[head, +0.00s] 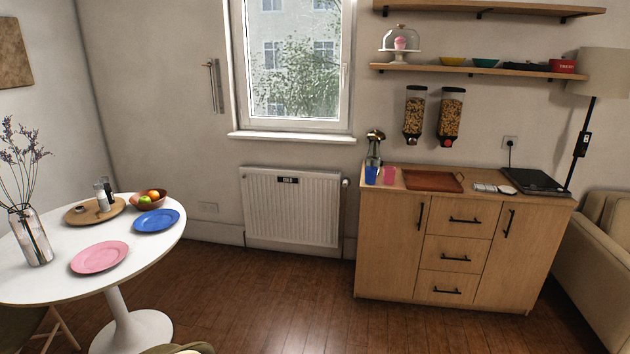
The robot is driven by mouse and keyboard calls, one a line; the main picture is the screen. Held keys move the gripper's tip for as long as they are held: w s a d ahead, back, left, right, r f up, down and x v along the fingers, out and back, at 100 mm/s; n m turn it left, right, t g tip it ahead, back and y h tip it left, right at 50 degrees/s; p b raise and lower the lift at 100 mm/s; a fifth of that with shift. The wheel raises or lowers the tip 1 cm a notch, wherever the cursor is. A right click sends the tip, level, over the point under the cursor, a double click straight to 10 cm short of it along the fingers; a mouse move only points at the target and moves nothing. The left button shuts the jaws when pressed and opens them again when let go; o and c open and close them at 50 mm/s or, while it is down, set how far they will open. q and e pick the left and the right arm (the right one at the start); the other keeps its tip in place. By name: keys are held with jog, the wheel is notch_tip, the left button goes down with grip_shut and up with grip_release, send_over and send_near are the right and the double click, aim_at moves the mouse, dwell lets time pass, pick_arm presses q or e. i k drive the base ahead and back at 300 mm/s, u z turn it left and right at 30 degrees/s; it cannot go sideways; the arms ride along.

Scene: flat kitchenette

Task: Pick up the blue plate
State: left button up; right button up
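The blue plate (156,221) lies flat on the round white table (40,284) at the left, near the table's right edge. Nothing lies on the plate. A pink plate (99,257) lies nearer and to its left, apart from it. Neither of my grippers shows in the head view, so their state is hidden.
A bowl of fruit (135,202) stands just behind the blue plate. A wooden tray (82,217) and a vase with dried flowers (33,240) are further left. A chair back (180,348) shows at the bottom edge. The wooden floor (270,285) right of the table is clear.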

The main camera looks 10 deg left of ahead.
aim_at(156, 219)
jog(key=i, duration=2)
jog(key=u, duration=0.6)
jog(key=i, duration=1.9)
jog(key=u, duration=1.8)
jog(key=i, duration=1.05)
jog(key=u, duration=0.5)
